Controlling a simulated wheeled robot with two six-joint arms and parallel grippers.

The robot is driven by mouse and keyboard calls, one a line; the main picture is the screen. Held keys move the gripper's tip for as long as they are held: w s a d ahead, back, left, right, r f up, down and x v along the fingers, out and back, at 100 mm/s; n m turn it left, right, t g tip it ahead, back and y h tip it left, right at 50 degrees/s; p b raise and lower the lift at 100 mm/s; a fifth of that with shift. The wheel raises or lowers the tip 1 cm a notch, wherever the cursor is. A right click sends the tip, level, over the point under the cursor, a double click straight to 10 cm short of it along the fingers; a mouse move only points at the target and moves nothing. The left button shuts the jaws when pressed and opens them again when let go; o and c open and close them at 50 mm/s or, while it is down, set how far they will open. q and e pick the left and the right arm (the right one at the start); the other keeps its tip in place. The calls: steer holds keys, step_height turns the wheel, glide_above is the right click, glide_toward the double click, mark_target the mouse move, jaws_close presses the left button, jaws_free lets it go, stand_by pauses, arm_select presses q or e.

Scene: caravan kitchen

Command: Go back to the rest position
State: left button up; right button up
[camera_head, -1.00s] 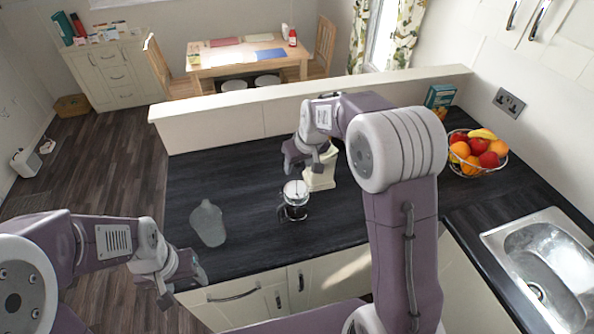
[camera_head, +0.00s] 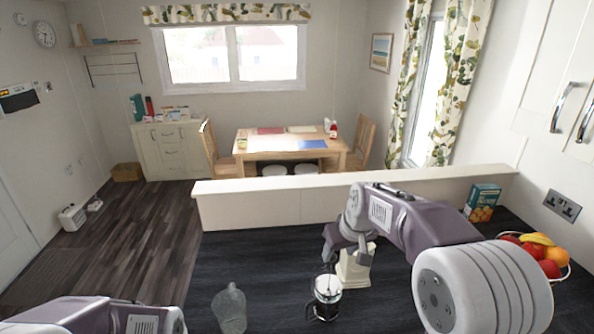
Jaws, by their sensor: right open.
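My right gripper (camera_head: 334,246) is open and empty above the dark counter. It hangs over the French press, beside and partly in front of a cream appliance (camera_head: 353,268). My left arm enters at the bottom left, but its gripper is out of the picture. The glass French press (camera_head: 326,297) stands on the counter at the bottom middle. A grey translucent jug (camera_head: 229,309) is to its left, cut close to the lower edge.
The dark counter (camera_head: 265,262) has bare room left of the cream appliance. A low cream ledge (camera_head: 270,207) runs along its back. A fruit bowl (camera_head: 563,273) and a blue box (camera_head: 481,203) stand at the right. A dining table (camera_head: 291,146) stands beyond.

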arm_select(q)
step_height(320, 180, down, 5)
steer(key=b, duration=0.3)
steer(key=shift+f, duration=0.2)
arm_select(e)
steer(key=s+d+f+m+g, duration=0.2)
steer(key=s+f+g, duration=0.1)
steer(key=s+f, duration=1.6)
steer(key=s, duration=0.3)
steer(key=shift+m+g+h, duration=0.3)
steer(key=shift+h, duration=0.1)
